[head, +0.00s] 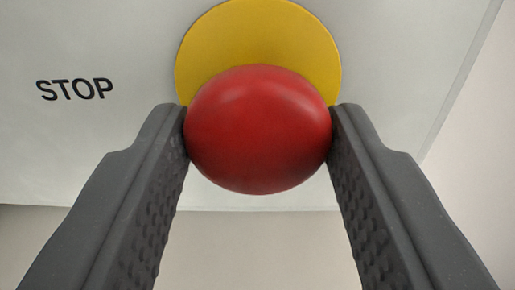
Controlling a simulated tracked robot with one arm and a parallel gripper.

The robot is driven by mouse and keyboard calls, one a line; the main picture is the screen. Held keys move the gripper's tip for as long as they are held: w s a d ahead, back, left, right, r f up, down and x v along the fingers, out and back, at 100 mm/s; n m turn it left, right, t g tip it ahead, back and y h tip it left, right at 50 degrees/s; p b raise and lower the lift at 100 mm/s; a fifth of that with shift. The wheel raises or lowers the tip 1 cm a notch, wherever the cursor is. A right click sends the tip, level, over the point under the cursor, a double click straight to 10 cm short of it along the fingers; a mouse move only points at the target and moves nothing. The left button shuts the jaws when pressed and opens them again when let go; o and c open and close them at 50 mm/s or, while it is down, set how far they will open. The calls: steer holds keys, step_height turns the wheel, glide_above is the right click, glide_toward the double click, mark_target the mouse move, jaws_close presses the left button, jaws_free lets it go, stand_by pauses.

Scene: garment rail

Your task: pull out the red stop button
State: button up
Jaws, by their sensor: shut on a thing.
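The red stop button (258,130) is a round, glossy knob in the middle of the head view. It stands in front of a yellow disc (258,35) on a pale grey panel (100,150). My gripper (258,122) is shut on the red button, with one dark grey finger touching its left side and the other its right side. The fingertips reach about the button's widest part. The button's stem and the lower part of the yellow disc are hidden behind the knob.
The word STOP (75,89) is printed in black on the panel to the left of the button. The panel's lower edge runs just below the button and its right edge slants at the right. A plain beige surface (260,250) shows below.

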steer(key=shift+d+f, duration=0.1)
steer(key=shift+f, duration=0.1)
steer(key=o, duration=1.3)
steer(key=shift+s+r, duration=0.1)
steer(key=shift+s, duration=0.1)
steer(key=shift+o, duration=0.3)
steer(key=shift+r, duration=0.1)
steer(key=s+p, duration=0.1)
steer(key=s, duration=1.2)
steer(key=shift+s+d+p, duration=0.2)
steer(key=shift+s+p, duration=0.15)
